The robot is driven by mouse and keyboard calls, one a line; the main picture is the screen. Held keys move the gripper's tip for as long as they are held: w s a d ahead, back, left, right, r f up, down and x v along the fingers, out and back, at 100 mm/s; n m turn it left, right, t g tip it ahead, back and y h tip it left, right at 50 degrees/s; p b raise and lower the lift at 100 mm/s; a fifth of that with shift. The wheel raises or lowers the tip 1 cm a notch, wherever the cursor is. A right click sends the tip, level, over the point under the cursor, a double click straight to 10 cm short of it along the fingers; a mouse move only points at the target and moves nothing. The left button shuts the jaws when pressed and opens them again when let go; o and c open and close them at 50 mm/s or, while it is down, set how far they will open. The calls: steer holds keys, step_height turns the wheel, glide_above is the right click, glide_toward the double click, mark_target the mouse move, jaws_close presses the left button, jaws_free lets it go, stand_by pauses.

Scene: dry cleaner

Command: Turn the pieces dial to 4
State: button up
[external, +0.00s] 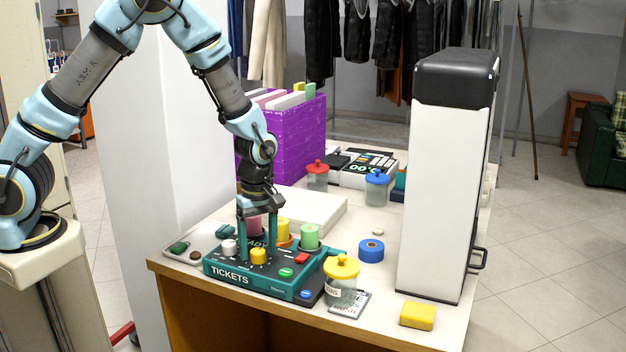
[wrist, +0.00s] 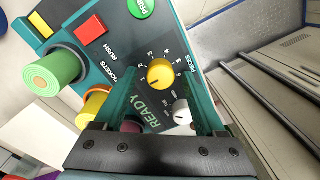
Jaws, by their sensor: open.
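The green-black ticket machine (external: 250,277), marked TICKETS, stands on the counter. Its yellow pieces dial (external: 258,256) sits on the top panel, with a white knob (external: 229,247) to its left. The wrist view shows the yellow dial (wrist: 160,73) ringed by small numbers, and the white knob (wrist: 181,112) near the right finger. A dark mark on the dial seems to point to the lower left, away from the 4; its exact number is unclear. My gripper (external: 258,232) is open and points down over the panel. Its teal fingers (wrist: 160,80) are on either side of the dial; contact is not visible.
Green (external: 309,237), yellow and pink rolls stand behind the panel. A red button (external: 302,259) and a green button (external: 286,272) lie right of the dial. A yellow-lidded jar (external: 341,278) stands close to the machine's right. A tall white box (external: 440,190) blocks the counter's right side.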

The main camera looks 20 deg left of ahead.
steer(key=shift+f, duration=0.35)
steer(key=shift+c, duration=0.3)
jaws_close()
